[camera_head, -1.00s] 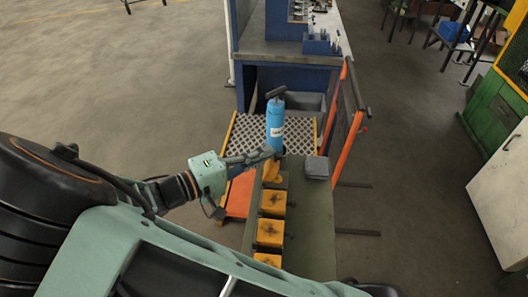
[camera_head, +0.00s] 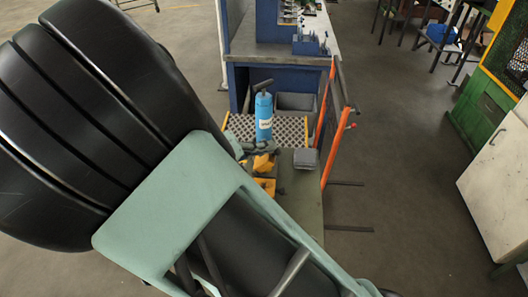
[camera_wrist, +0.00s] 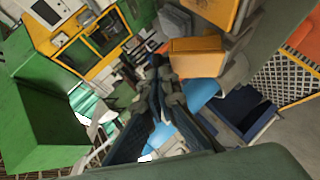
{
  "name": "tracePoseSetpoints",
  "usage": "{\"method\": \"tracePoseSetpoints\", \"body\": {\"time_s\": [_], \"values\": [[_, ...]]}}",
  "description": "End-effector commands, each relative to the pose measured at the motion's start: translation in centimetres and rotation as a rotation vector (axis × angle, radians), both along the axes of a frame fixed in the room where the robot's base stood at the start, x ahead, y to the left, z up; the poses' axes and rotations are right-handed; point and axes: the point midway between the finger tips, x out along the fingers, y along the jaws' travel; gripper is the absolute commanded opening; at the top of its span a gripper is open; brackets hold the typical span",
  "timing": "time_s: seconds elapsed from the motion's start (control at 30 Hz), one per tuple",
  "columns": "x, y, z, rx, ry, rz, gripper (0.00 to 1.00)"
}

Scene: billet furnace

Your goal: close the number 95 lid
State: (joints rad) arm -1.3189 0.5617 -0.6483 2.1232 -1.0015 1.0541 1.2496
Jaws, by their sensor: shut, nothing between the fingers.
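Yellow lids sit in a row on the grey-green bench (camera_head: 310,212). One yellow lid (camera_head: 263,163) looks tilted up; another (camera_head: 267,185) lies flat in front of it. I cannot read any number, so I cannot tell which is lid 95. In the wrist view a yellow lid (camera_wrist: 197,57) shows close by, right of my gripper (camera_wrist: 160,88). My gripper is shut and empty, beside the lids at their left; contact cannot be told. My arm hides the nearer lids in the head view.
A blue cylinder with a T-handle (camera_head: 264,118) stands upright just behind the lids. A grey square box (camera_head: 305,158) lies right of them. An orange rail (camera_head: 336,140) runs along the right. A blue workbench (camera_head: 285,55) stands behind.

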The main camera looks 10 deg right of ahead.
Motion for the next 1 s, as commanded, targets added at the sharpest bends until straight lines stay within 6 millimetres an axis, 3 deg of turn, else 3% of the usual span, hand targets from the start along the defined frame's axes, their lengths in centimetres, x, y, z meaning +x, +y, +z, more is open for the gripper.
{"method": "tracePoseSetpoints", "body": {"time_s": [1.0], "values": [[-0.2, -3.5, -3.6, 0.616, -0.124, -0.003, 0.00]]}}
